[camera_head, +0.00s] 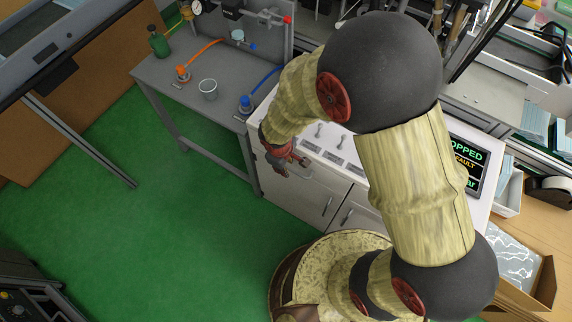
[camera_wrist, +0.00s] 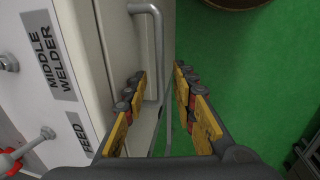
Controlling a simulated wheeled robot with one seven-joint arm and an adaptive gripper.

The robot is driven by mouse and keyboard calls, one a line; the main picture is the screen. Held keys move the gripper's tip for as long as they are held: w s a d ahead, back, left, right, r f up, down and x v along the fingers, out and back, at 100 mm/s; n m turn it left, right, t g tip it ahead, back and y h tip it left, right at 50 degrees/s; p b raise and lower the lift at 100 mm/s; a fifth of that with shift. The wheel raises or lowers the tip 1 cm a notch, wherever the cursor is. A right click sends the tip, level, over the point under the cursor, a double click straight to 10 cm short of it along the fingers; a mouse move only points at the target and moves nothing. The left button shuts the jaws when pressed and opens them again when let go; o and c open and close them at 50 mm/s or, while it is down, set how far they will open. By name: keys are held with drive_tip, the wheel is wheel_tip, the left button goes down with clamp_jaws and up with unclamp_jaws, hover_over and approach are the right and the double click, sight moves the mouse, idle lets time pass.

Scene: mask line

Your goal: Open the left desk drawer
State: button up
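The white desk (camera_head: 262,112) stands right of centre in the head view, partly hidden behind my arm. My gripper (camera_head: 284,160) is at its left front, by the upper drawer front. In the wrist view, the grey bar handle (camera_wrist: 158,45) of the left drawer runs between the two fingers of my gripper (camera_wrist: 159,75). The fingers are apart, one on each side of the bar, and the inner finger lies between the bar and the drawer front (camera_wrist: 115,50). I cannot tell whether either finger touches the bar. The drawer front looks flush with the desk.
Cabinet doors (camera_head: 312,196) with handles lie below the drawers. Knobs (camera_wrist: 47,133) and labels are on the desk top. The green floor (camera_head: 150,230) in front is clear.

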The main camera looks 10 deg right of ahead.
drive_tip(key=shift+c, duration=0.7)
clamp_jaws()
